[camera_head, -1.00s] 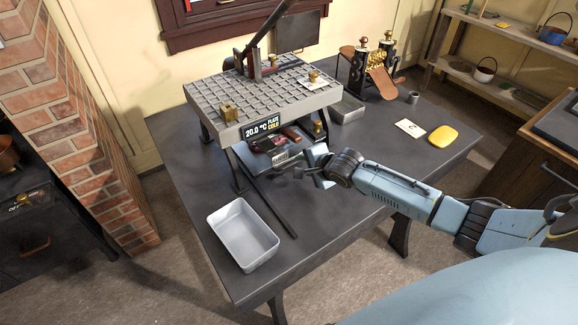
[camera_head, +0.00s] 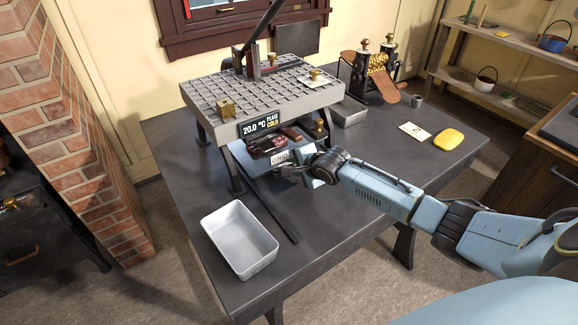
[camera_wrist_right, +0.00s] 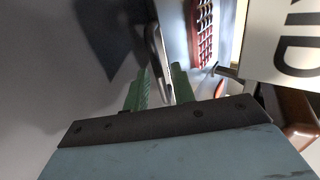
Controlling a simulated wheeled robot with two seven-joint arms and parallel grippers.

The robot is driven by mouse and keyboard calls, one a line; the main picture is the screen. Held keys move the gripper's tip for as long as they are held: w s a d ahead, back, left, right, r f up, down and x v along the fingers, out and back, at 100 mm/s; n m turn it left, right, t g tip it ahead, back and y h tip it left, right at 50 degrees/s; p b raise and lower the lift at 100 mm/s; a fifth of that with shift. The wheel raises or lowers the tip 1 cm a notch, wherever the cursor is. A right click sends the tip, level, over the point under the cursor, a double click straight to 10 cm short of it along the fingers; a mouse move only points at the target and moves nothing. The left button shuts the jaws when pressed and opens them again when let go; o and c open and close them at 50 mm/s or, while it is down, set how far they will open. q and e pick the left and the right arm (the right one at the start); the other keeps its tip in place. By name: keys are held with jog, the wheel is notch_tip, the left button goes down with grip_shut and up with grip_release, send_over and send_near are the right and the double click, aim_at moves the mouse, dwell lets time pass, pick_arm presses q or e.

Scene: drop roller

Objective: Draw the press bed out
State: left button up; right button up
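The press (camera_head: 265,95) has a gridded grey top plate with a display reading 20.0 °C, PLATE COLD. My right gripper (camera_head: 291,172) is at the bed's front edge, near the label. In the right wrist view its green fingers (camera_wrist_right: 160,90) are apart, with a thin metal bar (camera_wrist_right: 158,55) between them. A gap shows beside the bar, so I see no firm grip. My left gripper is not in view.
A white tray (camera_head: 240,238) stands on the dark table (camera_head: 190,190), front left. A dark bar (camera_head: 272,213) lies right of it. A yellow object (camera_head: 448,138), a card (camera_head: 415,132) and a small grey cup (camera_head: 416,101) are on the right. The table's front right is clear.

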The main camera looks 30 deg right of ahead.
grip_shut()
jog(key=shift+s, duration=0.15)
jog(key=s+p, duration=0.7)
jog(key=s+d+p, duration=0.1)
jog(key=s+p, duration=0.2)
jog(key=s, duration=0.1)
jog(key=shift+r, duration=0.2)
jog(key=s+p, duration=0.2)
jog(key=s, duration=0.1)
jog(key=s+p, duration=0.2)
jog(key=s, duration=0.2)
jog(key=s+p, duration=0.2)
jog(key=s, duration=0.1)
jog(key=shift+s+d+f+p, duration=0.1)
jog(key=shift+s+d+p, duration=0.15)
jog(key=shift+d+p, duration=0.15)
jog(key=shift+s, duration=0.6)
jog(key=shift+o, duration=1.5)
grip_release()
jog(key=shift+f, duration=0.1)
